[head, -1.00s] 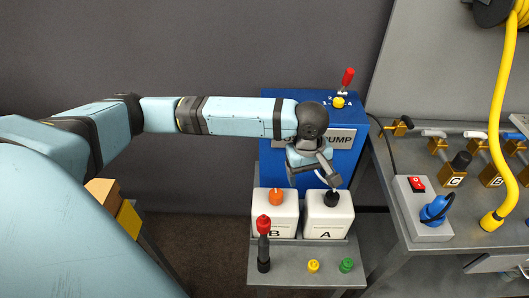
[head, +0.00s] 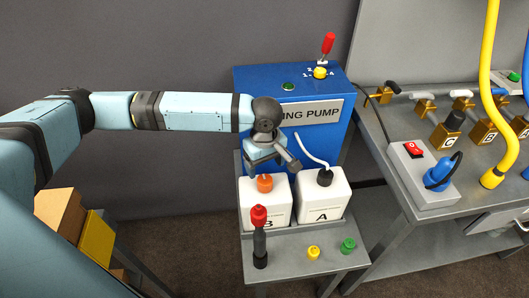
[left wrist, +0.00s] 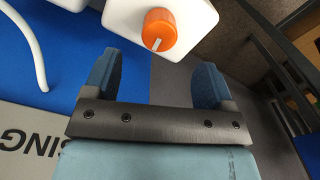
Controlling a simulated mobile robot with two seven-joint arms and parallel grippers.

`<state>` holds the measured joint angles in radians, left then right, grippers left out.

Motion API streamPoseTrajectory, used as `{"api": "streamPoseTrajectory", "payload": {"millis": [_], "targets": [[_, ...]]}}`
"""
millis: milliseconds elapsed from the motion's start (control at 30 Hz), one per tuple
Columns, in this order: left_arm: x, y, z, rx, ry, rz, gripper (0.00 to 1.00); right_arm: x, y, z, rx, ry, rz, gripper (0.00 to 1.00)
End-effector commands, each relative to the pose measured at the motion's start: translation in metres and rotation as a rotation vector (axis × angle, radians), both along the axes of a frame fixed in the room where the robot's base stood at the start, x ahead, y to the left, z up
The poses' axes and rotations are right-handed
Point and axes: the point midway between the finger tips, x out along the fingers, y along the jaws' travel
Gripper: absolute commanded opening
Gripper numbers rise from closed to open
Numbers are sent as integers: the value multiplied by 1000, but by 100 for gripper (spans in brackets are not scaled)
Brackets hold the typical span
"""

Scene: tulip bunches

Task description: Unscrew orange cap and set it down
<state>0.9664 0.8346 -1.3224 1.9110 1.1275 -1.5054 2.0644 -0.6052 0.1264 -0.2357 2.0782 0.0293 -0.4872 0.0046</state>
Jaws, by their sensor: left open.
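The orange cap (head: 265,183) sits on top of white container B (head: 277,205), on the grey stand. In the left wrist view the cap (left wrist: 159,30) shows from above with a pale mark across it, beyond the open fingers and apart from them. My left gripper (head: 271,166) is just above and behind the cap in the head view. In the left wrist view its two blue fingers (left wrist: 157,80) are spread with nothing between them. My right gripper is not in view.
White container A (head: 322,196), with a black cap and a white hose, stands right beside B. A red-topped black handle (head: 259,236) stands in front. Yellow (head: 313,252) and green (head: 348,245) knobs are on the stand's front. The blue pump (head: 300,110) is behind.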

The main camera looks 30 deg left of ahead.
Motion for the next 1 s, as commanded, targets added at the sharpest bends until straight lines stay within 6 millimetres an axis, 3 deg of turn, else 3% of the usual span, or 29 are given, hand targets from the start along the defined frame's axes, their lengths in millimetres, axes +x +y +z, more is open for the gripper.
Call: {"api": "streamPoseTrajectory", "payload": {"millis": [200, 400, 833, 1000], "targets": [[0, 0, -43, 0, 0, 0, 78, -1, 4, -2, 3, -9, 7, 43], [0, 0, -68, 0, 0, 0, 78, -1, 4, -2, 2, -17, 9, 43], [0, 0, -76, -1, -2, -1, 78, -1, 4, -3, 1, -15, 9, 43], [0, 0, -75, -1, -2, -1, 39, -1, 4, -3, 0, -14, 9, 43]]}}
